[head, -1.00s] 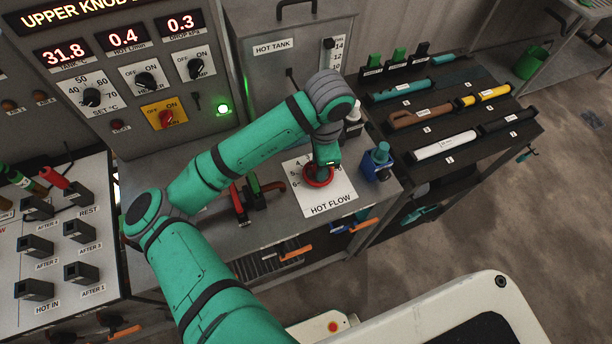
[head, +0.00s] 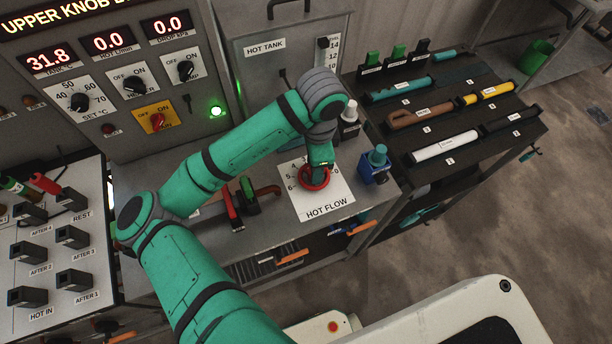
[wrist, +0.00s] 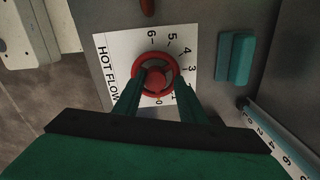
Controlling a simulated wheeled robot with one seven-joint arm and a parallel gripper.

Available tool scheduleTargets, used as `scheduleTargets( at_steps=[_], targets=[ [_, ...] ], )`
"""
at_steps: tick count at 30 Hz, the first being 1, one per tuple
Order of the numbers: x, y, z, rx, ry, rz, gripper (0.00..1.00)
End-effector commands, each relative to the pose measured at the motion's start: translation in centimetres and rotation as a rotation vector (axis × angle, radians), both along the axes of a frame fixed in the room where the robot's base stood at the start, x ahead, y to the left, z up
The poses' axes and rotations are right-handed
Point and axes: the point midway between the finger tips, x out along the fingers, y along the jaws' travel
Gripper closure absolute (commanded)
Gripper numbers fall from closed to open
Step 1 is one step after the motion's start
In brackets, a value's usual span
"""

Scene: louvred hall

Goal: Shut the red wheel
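The red wheel (head: 314,178) sits on the white HOT FLOW card (head: 330,208) on the grey bench. My gripper (head: 319,166) reaches down over it from above. In the wrist view, the red wheel (wrist: 157,64) shows a round rim and a central hub. The two green fingers of my gripper (wrist: 158,88) lie at opposite sides of the rim and appear closed against it. The printed scale runs round the wheel, with 0 on the side nearest my gripper. The wheel's pointer is not clear. The HOT L/MIN display (head: 113,43) reads 0.0.
Red and green lever handles (head: 240,203) stand left of the card. A blue block with a teal top (head: 376,166) stands close on its right, and a white-capped bottle (head: 349,115) behind. A dark rack (head: 470,130) holds several tools at the right.

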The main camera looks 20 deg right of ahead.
Motion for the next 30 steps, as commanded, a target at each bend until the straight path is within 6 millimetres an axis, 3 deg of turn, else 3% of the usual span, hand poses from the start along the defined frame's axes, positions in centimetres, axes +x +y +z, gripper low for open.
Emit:
scheduleTargets(
  at_steps=[2,15,30],
  targets=[
    [-0.9,0.2,-0.3,0.014,0.027,-0.010,0.52],
    [-2.5,3.6,6.1,-0.026,0.005,-0.012,0.52],
    [-2.6,3.5,7.2,-0.026,0.003,-0.018,0.52]
  ],
)
